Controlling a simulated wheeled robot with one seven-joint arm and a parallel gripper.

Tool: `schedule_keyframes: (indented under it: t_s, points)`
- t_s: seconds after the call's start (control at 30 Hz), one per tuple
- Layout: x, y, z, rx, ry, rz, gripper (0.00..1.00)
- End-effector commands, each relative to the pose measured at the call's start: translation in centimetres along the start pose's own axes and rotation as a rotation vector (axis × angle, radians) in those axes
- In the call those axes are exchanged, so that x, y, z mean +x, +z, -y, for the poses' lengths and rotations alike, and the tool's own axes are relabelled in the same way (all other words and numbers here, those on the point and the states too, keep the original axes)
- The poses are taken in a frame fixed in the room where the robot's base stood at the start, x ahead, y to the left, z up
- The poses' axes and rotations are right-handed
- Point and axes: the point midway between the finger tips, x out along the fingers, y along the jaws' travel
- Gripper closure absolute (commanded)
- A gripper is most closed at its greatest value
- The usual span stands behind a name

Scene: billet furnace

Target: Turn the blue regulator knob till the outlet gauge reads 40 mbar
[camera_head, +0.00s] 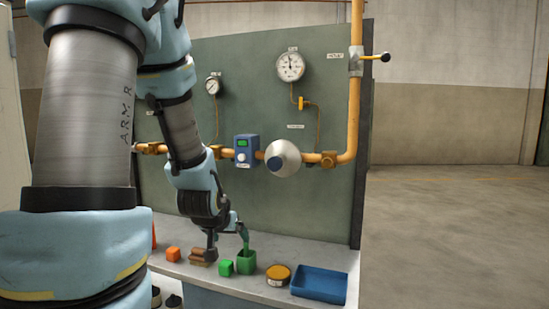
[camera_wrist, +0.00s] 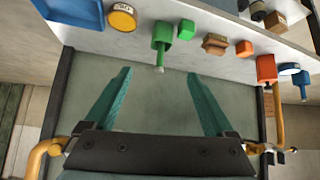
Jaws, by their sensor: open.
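The regulator is a pale silver dome (camera_head: 288,160) with a dark blue knob (camera_head: 275,162) on its front, on the yellow pipe. A large white round gauge (camera_head: 290,66) is above it, and a smaller gauge (camera_head: 213,85) is at upper left. Their readings and labels are too small to read. My gripper (camera_head: 241,232) is low over the bench, below and left of the knob, apart from it. In the wrist view my gripper (camera_wrist: 160,73) has its two teal fingers spread with nothing held. The knob is not visible in the wrist view.
A blue box with a green display (camera_head: 246,140) sits left of the regulator. The bench holds a green holder (camera_head: 246,264), green cube (camera_head: 226,268), orange cube (camera_head: 173,254), yellow-topped tin (camera_head: 278,275) and blue tray (camera_head: 318,285). A yellow pipe (camera_head: 356,90) rises at right.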

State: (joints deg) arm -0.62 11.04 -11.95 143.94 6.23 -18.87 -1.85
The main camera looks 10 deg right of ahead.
Motion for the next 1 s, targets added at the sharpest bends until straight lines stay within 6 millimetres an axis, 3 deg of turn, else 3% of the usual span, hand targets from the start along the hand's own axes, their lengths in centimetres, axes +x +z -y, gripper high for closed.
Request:
schedule_keyframes:
  t_s: [0.03, 0.2, 0.33, 0.5, 0.63, 1.0]
  points:
    - [0.2, -2.3, -0.8, 0.007, 0.027, -0.086, 0.11]
    - [-0.3, -9.7, -4.1, 0.013, 0.137, -0.411, 0.11]
    - [-1.9, -13.6, -5.9, -0.006, 0.210, -0.608, 0.11]
    - [-3.6, -16.1, -7.0, -0.029, 0.262, -0.750, 0.11]
    - [-3.7, -16.9, -7.3, -0.035, 0.273, -0.778, 0.11]
    - [0.3, -21.3, -8.7, -0.036, 0.272, -0.776, 0.11]
